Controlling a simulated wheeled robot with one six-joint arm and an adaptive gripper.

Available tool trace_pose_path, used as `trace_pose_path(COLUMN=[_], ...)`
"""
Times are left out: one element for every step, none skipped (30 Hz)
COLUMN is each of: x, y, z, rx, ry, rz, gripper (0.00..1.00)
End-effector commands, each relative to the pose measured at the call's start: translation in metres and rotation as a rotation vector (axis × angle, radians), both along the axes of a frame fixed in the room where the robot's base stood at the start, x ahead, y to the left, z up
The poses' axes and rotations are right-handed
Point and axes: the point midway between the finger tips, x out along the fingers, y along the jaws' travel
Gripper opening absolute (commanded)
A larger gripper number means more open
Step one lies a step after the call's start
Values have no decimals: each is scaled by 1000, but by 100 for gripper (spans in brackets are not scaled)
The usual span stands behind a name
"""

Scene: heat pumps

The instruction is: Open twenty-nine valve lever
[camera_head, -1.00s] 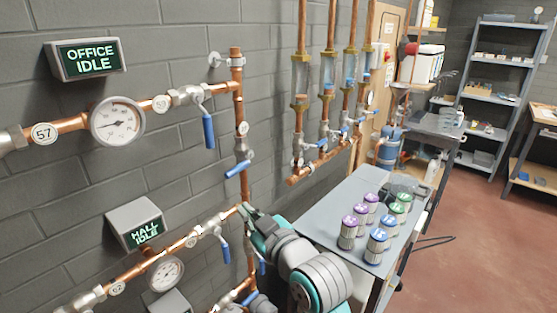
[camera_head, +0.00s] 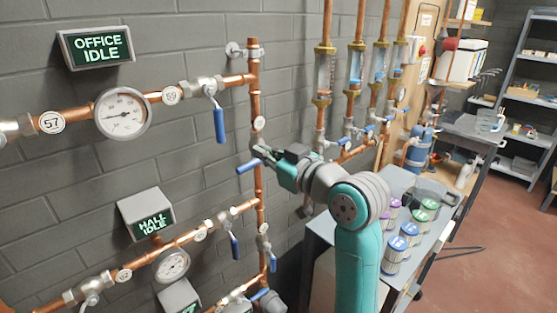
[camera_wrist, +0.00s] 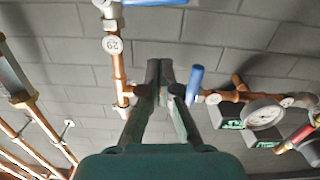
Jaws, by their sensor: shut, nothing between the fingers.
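The round tag 29 (camera_wrist: 113,45) is on a vertical copper pipe in the wrist view; in the head view the tag (camera_head: 259,123) is too small to read. The blue lever (camera_head: 247,166) is just below that tag in the head view and points left, across the pipe. It also shows cut off at the top edge of the wrist view (camera_wrist: 150,2). My gripper (camera_head: 262,153) overlaps the lever's valve in the head view; contact cannot be told. In the wrist view its fingers (camera_wrist: 160,68) are together and empty, apart from the lever in the picture.
Another blue lever (camera_wrist: 194,85) shows beside my right finger in the wrist view; it hangs down at tag 59 in the head view (camera_head: 220,125). A gauge (camera_head: 123,113) and the OFFICE IDLE display (camera_head: 96,47) are left. A table (camera_head: 322,228) with canisters is right.

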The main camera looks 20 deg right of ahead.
Motion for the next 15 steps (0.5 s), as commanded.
trace_pose_path(x=[10, 15, 22, 27, 32, 36, 36, 36, 37, 38, 39, 40, 40, 41, 41], y=[4, 6, 8, 10, 11, 11, 10, 10, 9, 9, 9, 9, 9, 9, 9], z=[-1, -1, -1, -1, -1, -6, -13, -17, -22, -25, -28, -32, -34, -36, -38], rx=[1, 1, 1, 1, 1, 1, 1, 1, 1, 1, 1, 0, 0, 0, 0], ry=[1, 1, 1, 1, 0, 4, 3, 4, 3, 2, 2, 3, 2, 1, 1], rz=[2, 2, 2, 2, 1, 1, 0, -2, -1, -1, -1, -1, -1, -1, -1], gripper=[0, 0, 0, 0, 0, 0, 0, 0, 0, 0, 0, 0, 0, 0, 0])
